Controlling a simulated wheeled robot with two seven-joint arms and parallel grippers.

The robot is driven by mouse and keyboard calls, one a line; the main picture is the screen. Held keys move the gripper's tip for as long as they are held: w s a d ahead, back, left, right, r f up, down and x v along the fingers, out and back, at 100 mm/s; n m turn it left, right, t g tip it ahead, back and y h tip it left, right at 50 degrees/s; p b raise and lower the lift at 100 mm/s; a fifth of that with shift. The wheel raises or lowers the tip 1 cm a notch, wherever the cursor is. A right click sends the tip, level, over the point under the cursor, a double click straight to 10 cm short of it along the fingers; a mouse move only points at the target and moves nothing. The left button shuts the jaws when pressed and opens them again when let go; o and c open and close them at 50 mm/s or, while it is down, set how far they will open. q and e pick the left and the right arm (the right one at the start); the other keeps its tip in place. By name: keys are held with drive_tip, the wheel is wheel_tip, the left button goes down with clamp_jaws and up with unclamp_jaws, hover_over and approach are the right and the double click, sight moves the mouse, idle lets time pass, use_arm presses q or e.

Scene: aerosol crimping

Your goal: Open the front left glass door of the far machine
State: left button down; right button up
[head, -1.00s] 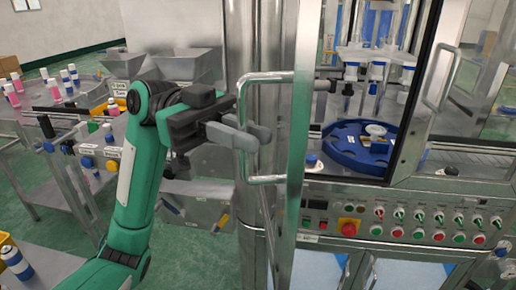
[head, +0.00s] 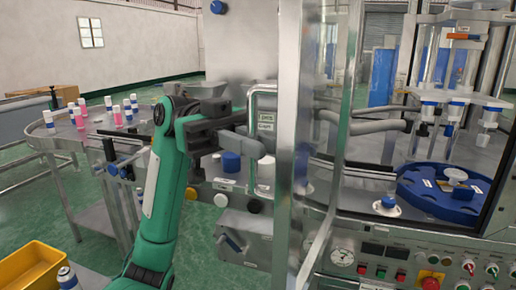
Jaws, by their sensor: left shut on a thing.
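The front left glass door (head: 312,130) of the machine has a metal frame and stands ajar, seen nearly edge-on. Its metal bar handle (head: 253,110) is on the left side of the frame. My left gripper (head: 250,143) is at the handle and shut on it, with the green arm coming up from below. Behind the door, the machine's inside shows a blue round table (head: 440,190) and several vertical filling heads (head: 450,97). My right gripper is not in view.
A control panel (head: 420,268) with buttons and a gauge is below the opening. A round conveyor table (head: 60,133) with several bottles stands at the left. A yellow crate (head: 30,268) and a can (head: 68,278) are at the lower left. Green floor is open at the left.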

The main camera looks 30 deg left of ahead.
use_arm(q)
drive_tip(key=shift+r, duration=0.1)
drive_tip(key=c, duration=1.5)
unclamp_jaws()
drive_tip(key=shift+c, duration=0.2)
